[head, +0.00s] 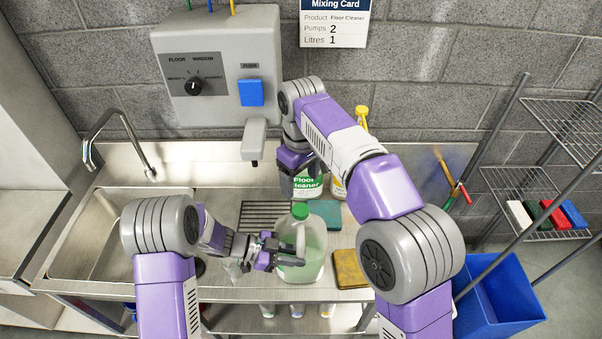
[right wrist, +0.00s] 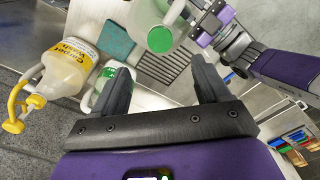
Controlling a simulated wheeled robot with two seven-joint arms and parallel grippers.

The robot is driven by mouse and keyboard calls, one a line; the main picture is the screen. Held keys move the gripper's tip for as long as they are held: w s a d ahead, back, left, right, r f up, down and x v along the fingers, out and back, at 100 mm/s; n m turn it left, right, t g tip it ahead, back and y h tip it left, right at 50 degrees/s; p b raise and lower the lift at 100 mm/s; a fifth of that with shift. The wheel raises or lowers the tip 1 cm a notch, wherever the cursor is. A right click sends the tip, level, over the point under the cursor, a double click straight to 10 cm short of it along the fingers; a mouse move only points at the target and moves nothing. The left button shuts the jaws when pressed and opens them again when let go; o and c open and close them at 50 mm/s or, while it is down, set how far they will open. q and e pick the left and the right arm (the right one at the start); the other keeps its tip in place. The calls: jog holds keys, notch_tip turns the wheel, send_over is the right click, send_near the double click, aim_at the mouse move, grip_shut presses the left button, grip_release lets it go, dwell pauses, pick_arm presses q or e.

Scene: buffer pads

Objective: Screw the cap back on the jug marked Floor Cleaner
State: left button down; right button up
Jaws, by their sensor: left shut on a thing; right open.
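A jug of pale green liquid (head: 313,262) stands at the counter's front, with a green cap (head: 300,211) on its neck; I cannot tell how tight. No label shows on it. My left gripper (head: 280,252) is shut on this jug at its handle side. The cap also shows from above in the right wrist view (right wrist: 160,39). A jug labelled Floor Cleaner (head: 308,187) stands behind; its top is hidden by my right gripper (head: 292,160). In the right wrist view, my right gripper (right wrist: 160,85) is open, with nothing between its fingers; part of a green-labelled container (right wrist: 98,92) shows beside one finger.
A Carpet Wash bottle (right wrist: 68,68) with a yellow pump stands beside the labelled jug. A teal pad (head: 326,213) and a yellow-brown pad (head: 350,270) lie on the counter. The dispenser (head: 215,70) hangs behind, the sink (head: 120,235) is left, and a blue bin (head: 500,300) is right.

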jog(key=shift+r, duration=0.7)
pick_arm(q)
jog(key=c, duration=0.9)
grip_release()
jog(key=shift+o, duration=0.2)
jog(key=v, duration=0.7)
jog(key=shift+a, duration=0.25)
pick_arm(e)
jog(key=shift+r, duration=0.1)
pick_arm(q)
jog(key=shift+s+r, duration=0.1)
jog(key=shift+s, duration=0.05)
